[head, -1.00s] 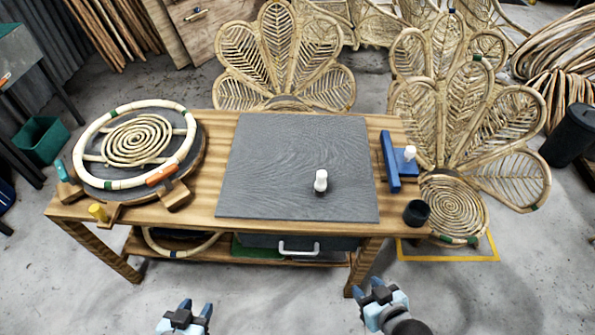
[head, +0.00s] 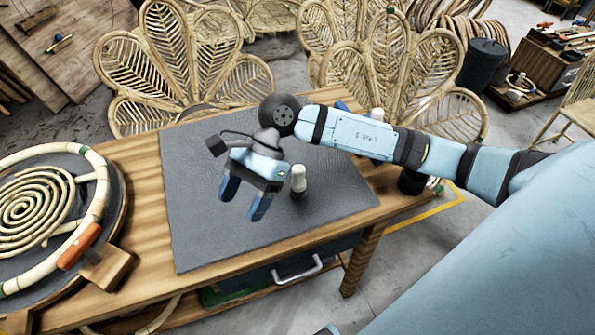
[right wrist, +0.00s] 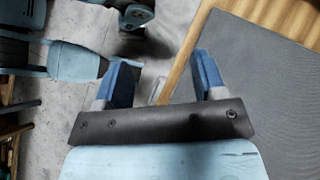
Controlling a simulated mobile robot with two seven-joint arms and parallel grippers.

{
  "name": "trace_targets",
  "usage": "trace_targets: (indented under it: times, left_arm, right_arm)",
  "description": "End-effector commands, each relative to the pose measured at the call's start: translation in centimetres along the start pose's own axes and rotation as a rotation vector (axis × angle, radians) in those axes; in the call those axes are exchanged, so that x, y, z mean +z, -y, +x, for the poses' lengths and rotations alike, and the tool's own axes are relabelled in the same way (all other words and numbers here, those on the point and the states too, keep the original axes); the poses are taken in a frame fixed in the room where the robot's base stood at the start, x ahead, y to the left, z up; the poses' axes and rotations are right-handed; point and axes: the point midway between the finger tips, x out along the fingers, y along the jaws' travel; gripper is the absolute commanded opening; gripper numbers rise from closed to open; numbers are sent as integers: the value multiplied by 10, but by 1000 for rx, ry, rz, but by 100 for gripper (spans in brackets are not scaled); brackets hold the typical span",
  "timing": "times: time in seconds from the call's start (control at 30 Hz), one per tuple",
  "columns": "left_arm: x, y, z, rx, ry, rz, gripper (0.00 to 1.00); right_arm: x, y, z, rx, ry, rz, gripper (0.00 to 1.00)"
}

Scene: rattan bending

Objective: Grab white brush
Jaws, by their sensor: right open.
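The white brush (head: 298,178), with a white upper part and a dark base, stands upright on the grey mat (head: 200,235) in the head view. My right gripper (head: 244,198) is above the mat, just left of the brush, its blue fingers apart and pointing down. Nothing is between them. In the right wrist view the open fingers of my right gripper (right wrist: 163,66) show over the table edge and floor, with the mat (right wrist: 265,75) to the right. The brush does not show there. My left gripper does not show in the head view.
A round rattan frame (head: 55,205) on a dark board is at the left of the wooden table (head: 140,215). Another white-topped object (head: 377,114) and a dark cup (head: 411,182) are partly behind my right arm. The mat's front left is clear.

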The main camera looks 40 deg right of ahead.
Motion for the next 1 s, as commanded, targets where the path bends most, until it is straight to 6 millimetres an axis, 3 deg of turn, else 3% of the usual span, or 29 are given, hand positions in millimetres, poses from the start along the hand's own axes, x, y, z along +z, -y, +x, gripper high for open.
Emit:
trace_targets:
  times: [0.03,0.13,0.3,0.4,0.5,0.8,1.0]
  left_arm:
    - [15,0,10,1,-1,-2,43]
    - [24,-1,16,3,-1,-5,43]
    - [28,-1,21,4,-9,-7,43]
    - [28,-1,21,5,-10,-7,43]
    - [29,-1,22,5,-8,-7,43]
    - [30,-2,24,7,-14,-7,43]
    - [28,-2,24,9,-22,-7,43]
  right_arm:
    - [-35,7,-10,-7,-190,-87,64]
    - [-78,15,-47,3,-512,-197,64]
    - [-114,20,-104,28,-859,-250,64]
    - [-122,20,-120,39,-946,-253,64]
    - [-132,20,-120,45,-972,-250,64]
    - [-178,24,-87,45,-968,-250,64]
    - [-191,26,-78,43,-968,-251,64]
